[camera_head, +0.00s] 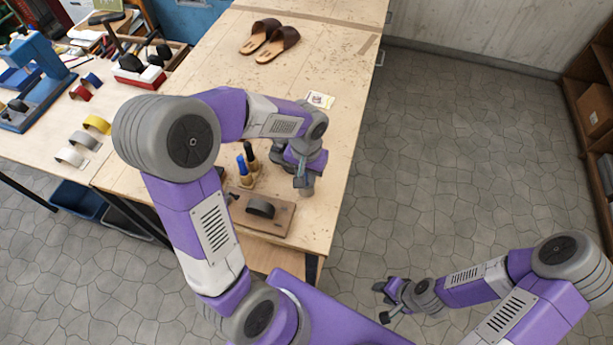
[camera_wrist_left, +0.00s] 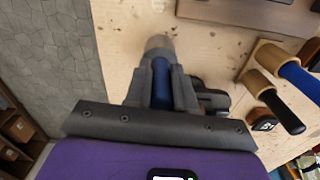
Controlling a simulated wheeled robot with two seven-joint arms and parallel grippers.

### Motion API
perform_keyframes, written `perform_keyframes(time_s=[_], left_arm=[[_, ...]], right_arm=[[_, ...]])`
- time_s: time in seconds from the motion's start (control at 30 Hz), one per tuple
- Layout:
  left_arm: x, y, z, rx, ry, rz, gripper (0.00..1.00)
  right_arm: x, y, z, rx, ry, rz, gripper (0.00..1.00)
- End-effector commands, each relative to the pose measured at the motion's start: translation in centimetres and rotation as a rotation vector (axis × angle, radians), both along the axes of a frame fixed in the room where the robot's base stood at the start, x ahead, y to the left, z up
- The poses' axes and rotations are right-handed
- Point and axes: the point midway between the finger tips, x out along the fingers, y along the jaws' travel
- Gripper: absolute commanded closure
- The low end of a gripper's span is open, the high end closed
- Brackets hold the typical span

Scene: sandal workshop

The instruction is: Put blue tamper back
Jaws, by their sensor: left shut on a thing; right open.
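My left gripper (camera_head: 303,180) is shut on the blue tamper, over the right part of the wooden table. In the left wrist view the tamper's blue handle (camera_wrist_left: 161,83) is between the fingers and its grey head points away from the wrist. In the head view only the head (camera_head: 307,191) shows below the fingers; I cannot tell if it touches the table. A blue-handled tool (camera_head: 241,166) and a black-handled tool (camera_head: 250,152), both with wooden lower parts, stand left of the gripper. My right gripper (camera_head: 388,299) is open and empty over the floor.
A brown board (camera_head: 279,222) with a dark strap arch lies near the table's front edge. A small dark round thing (camera_wrist_left: 263,119) is beside the tools. Brown sandals (camera_head: 270,40) and a card (camera_head: 320,99) lie farther back. The table's right edge borders open floor.

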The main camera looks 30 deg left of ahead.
Motion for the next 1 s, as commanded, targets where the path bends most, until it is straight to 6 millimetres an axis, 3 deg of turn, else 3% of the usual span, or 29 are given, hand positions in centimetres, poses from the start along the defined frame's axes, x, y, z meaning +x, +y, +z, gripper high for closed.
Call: perform_keyframes(time_s=[0.1, 0.47, 0.5, 0.63, 1.0], left_arm=[[0.02, 0.00, -0.90, 0.000, -0.001, 0.000, 1.00], [0.05, 0.00, -1.27, 0.000, -0.003, 0.000, 1.00], [0.01, 0.00, -1.29, 0.000, -0.001, 0.000, 0.73], [0.00, 0.00, -1.21, 0.000, -0.001, 0.000, 0.53], [0.01, 0.00, -0.86, 0.000, -0.001, 0.000, 0.51]], right_arm=[[0.01, 0.00, -0.16, 0.000, 0.000, 0.000, 0.57], [0.02, 0.01, -0.52, 0.000, 0.000, 0.000, 0.57], [0.02, 0.01, -0.49, 0.000, 0.000, 0.000, 0.57], [0.01, 0.00, -0.42, 0.000, 0.000, 0.000, 0.57], [0.02, 0.00, -0.10, 0.000, 0.000, 0.000, 0.57]])
